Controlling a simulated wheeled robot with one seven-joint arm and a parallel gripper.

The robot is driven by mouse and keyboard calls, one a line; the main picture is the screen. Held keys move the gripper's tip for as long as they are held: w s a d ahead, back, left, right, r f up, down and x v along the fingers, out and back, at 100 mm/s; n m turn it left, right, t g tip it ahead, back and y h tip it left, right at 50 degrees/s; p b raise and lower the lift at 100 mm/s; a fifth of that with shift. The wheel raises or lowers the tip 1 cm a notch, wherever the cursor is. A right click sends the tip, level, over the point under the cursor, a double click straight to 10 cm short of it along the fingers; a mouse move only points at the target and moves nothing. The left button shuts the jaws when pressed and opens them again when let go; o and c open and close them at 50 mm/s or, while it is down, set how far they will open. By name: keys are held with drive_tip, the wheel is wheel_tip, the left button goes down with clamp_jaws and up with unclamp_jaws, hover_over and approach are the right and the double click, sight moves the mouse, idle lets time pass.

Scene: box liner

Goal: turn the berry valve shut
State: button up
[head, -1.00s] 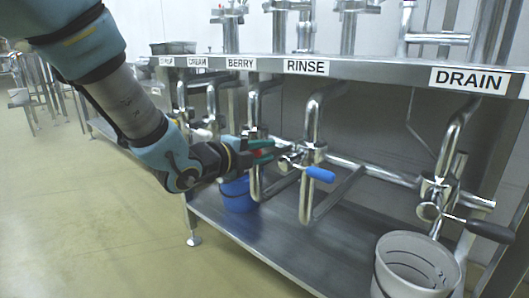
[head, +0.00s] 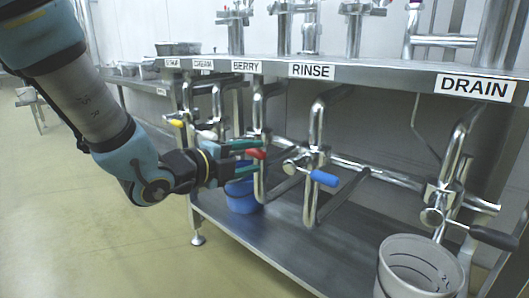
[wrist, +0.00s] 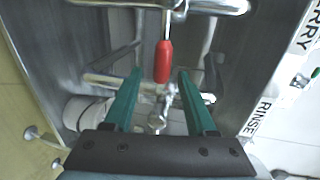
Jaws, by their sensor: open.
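The berry valve's red handle (head: 256,154) shows below the BERRY label (head: 246,67), at the berry pipe (head: 258,108). My gripper (head: 254,155) is at this handle, its green fingers open. In the wrist view the red handle (wrist: 163,62) hangs from a metal valve stem at the top. Its free end lies in the gap between my open fingertips (wrist: 160,74), with space on both sides. I cannot tell how deep it sits between the fingers. The valve body is partly hidden by the fingers in the head view.
The rinse valve's blue handle (head: 323,178) is close to the right. The yellow handle (head: 177,123) is to the left. A blue bucket (head: 242,196) stands on the lower shelf (head: 285,240) beneath my gripper. A grey bucket (head: 418,268) is at front right.

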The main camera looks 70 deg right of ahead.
drive_tip(key=shift+v, duration=2.4)
